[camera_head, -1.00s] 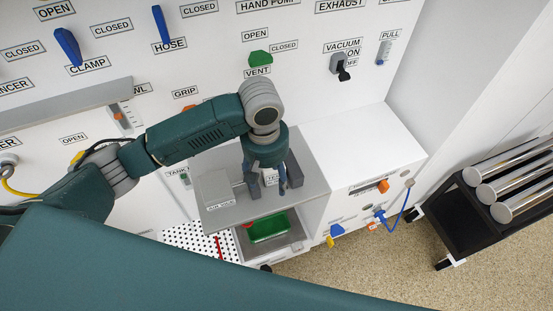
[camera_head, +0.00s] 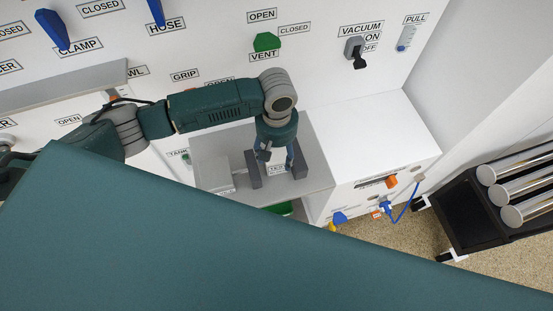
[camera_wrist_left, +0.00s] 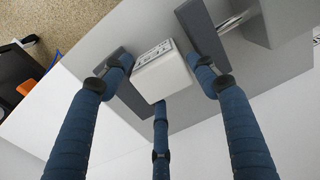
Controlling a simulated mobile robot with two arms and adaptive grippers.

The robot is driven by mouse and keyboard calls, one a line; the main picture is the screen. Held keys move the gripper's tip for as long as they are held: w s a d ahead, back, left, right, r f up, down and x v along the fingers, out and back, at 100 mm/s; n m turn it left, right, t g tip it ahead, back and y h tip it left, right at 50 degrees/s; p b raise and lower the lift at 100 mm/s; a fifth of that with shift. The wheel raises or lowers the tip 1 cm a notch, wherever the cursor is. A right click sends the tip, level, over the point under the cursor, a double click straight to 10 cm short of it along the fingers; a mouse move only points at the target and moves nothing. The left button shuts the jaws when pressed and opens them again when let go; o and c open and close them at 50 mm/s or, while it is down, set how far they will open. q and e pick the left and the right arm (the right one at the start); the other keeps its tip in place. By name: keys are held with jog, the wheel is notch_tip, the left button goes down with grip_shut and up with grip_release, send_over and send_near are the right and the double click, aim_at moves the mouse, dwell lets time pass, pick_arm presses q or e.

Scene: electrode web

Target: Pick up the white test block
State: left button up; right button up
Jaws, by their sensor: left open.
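The white test block (camera_wrist_left: 165,77) sits between two dark grey upright plates, its label facing up in the left wrist view. In the head view it is mostly hidden under my left gripper (camera_head: 275,158), with its label (camera_head: 278,169) showing. My left gripper also shows in the left wrist view (camera_wrist_left: 160,84). It is open, pointing down, with its blue fingers spread around the block. Two fingertips are near opposite sides and the third is near another side; I cannot tell whether any touches. My right gripper is not in view.
Dark grey plates stand left (camera_head: 252,168) and right (camera_head: 299,164) of the block on a grey shelf (camera_head: 318,178). A light grey box (camera_head: 215,178) is to the left. A white panel with a green vent handle (camera_head: 266,41) rises behind. A black cart (camera_head: 470,200) stands right.

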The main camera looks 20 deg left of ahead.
pick_arm(q)
notch_tip(320, 180, down, 3)
jog(key=shift+r, duration=0.2)
jog(key=shift+c, duration=1.3)
jog(key=c, duration=0.8)
jog(key=shift+c, duration=1)
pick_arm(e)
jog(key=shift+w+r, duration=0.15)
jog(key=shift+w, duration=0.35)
